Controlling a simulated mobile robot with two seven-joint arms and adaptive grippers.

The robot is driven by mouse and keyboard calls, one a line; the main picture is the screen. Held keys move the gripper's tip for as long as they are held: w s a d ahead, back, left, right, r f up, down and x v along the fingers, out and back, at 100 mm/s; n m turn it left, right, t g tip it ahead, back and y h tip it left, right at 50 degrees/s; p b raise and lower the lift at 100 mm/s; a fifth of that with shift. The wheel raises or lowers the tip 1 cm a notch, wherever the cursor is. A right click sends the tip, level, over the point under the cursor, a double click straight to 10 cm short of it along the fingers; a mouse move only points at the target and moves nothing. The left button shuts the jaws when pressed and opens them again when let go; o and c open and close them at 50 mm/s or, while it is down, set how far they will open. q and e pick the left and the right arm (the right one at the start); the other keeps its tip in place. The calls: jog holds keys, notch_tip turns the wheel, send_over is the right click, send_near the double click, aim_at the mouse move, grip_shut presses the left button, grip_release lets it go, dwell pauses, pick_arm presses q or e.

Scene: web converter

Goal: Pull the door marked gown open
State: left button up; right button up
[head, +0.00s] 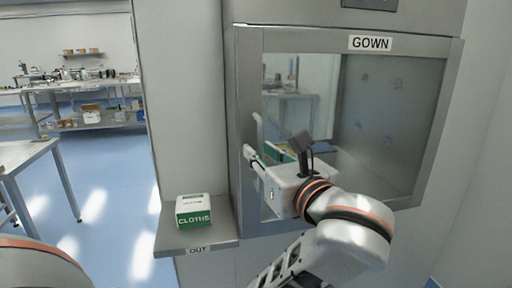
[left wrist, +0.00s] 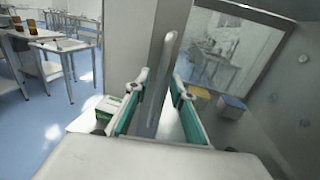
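The door marked GOWN (head: 440,130) is a grey-framed glass panel in the cabinet wall, and it looks closed in the head view. Its label (head: 370,43) is at the top. A pale upright handle (head: 257,132) is on the door's left side. In the left wrist view the handle (left wrist: 168,75) rises between the fingers. My left gripper (head: 255,165) is at the handle, with one green-padded finger on each side of it. The fingers (left wrist: 160,82) look spread, with a narrow gap beside the bar; firm contact is not clear. My right gripper is not in view.
A green and white box (head: 193,210) sits on the small OUT shelf (head: 225,238), left of and below the door.

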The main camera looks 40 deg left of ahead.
pick_arm(q)
jog(key=shift+w+a, duration=0.25)
jog(key=shift+a, duration=0.2)
jog(key=shift+s+d, duration=0.1)
jog(key=shift+c, duration=0.5)
grip_shut()
jog(key=shift+d, duration=0.1)
